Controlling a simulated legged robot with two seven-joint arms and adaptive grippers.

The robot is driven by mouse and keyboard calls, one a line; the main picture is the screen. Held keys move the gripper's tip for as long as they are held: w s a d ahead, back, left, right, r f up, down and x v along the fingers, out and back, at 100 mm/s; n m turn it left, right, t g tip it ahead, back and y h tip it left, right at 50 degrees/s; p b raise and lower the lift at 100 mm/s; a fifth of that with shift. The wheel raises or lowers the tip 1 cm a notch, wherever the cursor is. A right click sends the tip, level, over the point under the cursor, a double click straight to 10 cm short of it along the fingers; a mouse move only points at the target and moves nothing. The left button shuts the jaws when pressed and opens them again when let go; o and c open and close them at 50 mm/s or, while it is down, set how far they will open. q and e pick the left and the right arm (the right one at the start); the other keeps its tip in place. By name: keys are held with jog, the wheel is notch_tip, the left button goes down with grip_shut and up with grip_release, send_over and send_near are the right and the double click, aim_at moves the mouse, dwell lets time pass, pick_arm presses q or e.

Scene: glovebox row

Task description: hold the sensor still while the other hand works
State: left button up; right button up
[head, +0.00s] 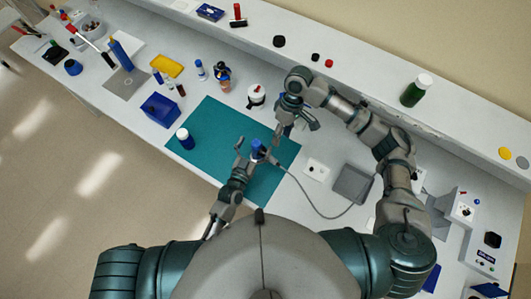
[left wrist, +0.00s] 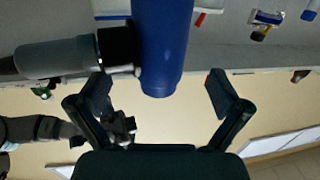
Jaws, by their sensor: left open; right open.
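The sensor (head: 257,149), a blue-topped cylinder with a grey cable (head: 305,199), is over the teal mat (head: 225,124). In the left wrist view the blue sensor body (left wrist: 162,45) fills the top middle, with a dark and grey cable plug (left wrist: 58,56) at its left side. My left gripper (head: 251,152) is open, its fingers on either side of the sensor; in the left wrist view (left wrist: 162,94) gaps show between both fingers and the blue body. My right gripper (head: 297,127) is open and apart from the sensor, over the mat's far right edge.
A white jar (head: 256,95) is behind the mat. A blue bin (head: 160,109) and yellow tray (head: 167,65) are at left. A grey box (head: 352,184) and white plate (head: 316,169) lie right of the mat.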

pick_arm(q)
jog(key=shift+s, duration=0.1)
dwell(0.6)
jog(key=v, duration=1.1)
jog(key=shift+s+a, duration=0.3)
jog(key=shift+s+f, duration=0.1)
